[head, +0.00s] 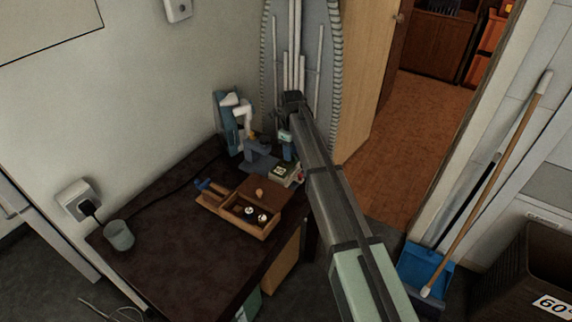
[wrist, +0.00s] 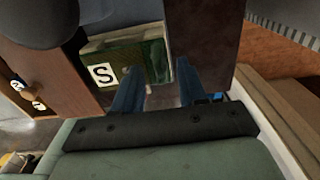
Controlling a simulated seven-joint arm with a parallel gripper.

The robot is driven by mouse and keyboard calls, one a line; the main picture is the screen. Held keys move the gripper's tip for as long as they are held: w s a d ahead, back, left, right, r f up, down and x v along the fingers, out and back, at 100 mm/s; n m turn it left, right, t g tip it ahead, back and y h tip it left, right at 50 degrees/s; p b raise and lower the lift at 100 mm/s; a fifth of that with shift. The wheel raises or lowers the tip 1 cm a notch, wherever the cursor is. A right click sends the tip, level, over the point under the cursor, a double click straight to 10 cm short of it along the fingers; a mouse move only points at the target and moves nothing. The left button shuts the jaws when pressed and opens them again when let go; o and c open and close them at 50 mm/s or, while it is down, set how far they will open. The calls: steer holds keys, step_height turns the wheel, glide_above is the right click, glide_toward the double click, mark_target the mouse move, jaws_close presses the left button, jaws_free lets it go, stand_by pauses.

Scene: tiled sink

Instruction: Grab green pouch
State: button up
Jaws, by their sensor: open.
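The green pouch (wrist: 150,52) lies on the dark table, with a pale edge along its top and a white label marked S. In the head view, a small labelled item beside the wooden box looks like the same pouch (head: 281,174). My gripper (wrist: 158,68) is open, its two blue fingers apart and pointing at the pouch's near side. Nothing is held between them. In the head view my gripper (head: 287,140) is just above and behind the pouch. I cannot tell whether the fingers touch it.
A wooden box (head: 265,232) with small round items stands left of the pouch. A white and blue device (head: 240,115) stands behind, near the wall. A grey cup (head: 119,236) is at the table's left end. The table's front left (head: 170,265) is clear.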

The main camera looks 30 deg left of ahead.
jaws_close()
stand_by(0.3)
stand_by(0.4)
